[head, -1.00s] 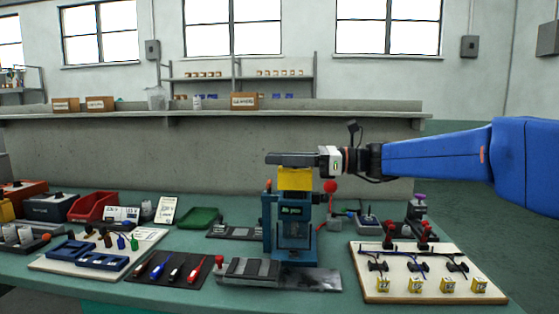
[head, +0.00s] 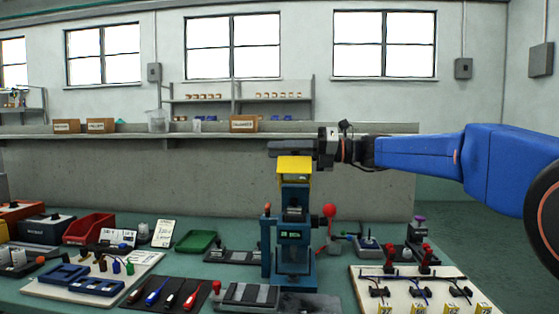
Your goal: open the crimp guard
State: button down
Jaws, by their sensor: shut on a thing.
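The crimp guard is a yellow cover (head: 295,165) on the top of a blue crimping press (head: 268,243) on the bench. It stands raised and tilted, and the press head shows below it. My gripper (head: 287,149) comes in from the right at the guard's upper edge and is shut on it. The fingertips are partly hidden by the dark gripper body. The press has a red-balled lever (head: 329,211) at its right and a small lit display.
A white board (head: 358,282) with wires and red clamps lies right of the press. A dark mat with screwdrivers (head: 172,292), a green tray (head: 196,241) and a red bin (head: 89,228) are to the left.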

jog(key=shift+w+r+m, duration=0.25)
jog(key=shift+w+m, duration=0.05)
jog(key=shift+w, duration=0.2)
jog(key=w+m, duration=0.1)
jog(key=w, duration=1)
jog(key=shift+d+f, duration=0.25)
jog(key=shift+f, duration=0.2)
jog(key=shift+m, duration=0.3)
jog(key=c, duration=1.7)
grip_release()
jog(key=shift+w+f, duration=0.1)
jog(key=shift+o, duration=0.2)
jog(key=shift+r, duration=0.2)
jog(key=shift+d+r, duration=0.1)
jog(key=shift+r, duration=0.05)
